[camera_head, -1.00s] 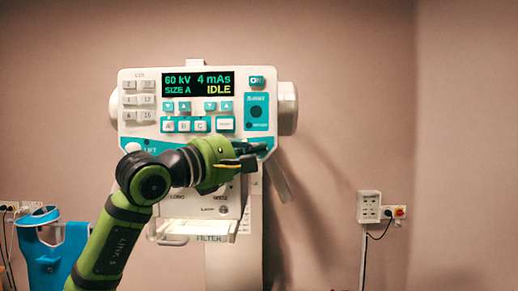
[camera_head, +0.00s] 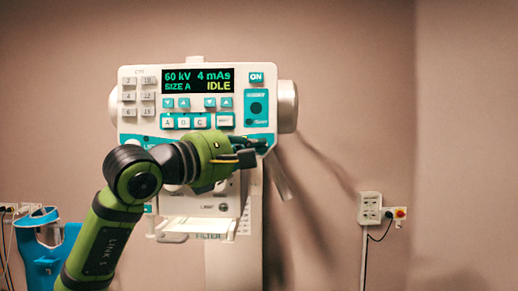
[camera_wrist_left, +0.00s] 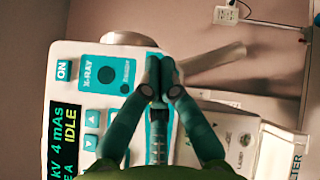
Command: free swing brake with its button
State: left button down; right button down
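The white control unit (camera_head: 187,88) faces me, its display (camera_head: 198,80) reading 60 kV, 4 mAs, SIZE A and IDLE. My left gripper (camera_head: 252,150) is in front of its lower right part, at the teal strip, and hides much of the lower panel. I cannot make out the swing brake button; that part is covered or too small to read. In the left wrist view, the fingertips (camera_wrist_left: 161,86) are together, with the unit behind them. Contact with the panel cannot be told. My right gripper is not in view.
An ON button (camera_head: 256,78) and a teal X-RAY panel (camera_head: 256,107) are on the unit's right side. A tray-like frame (camera_head: 190,228) hangs below. Space right of the unit is free.

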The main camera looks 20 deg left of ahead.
pick_arm(q)
jog(key=s, duration=0.2)
jog(key=s+d+b, duration=0.1)
jog(key=s, duration=0.1)
jog(key=shift+w, duration=0.1)
dwell(0.7)
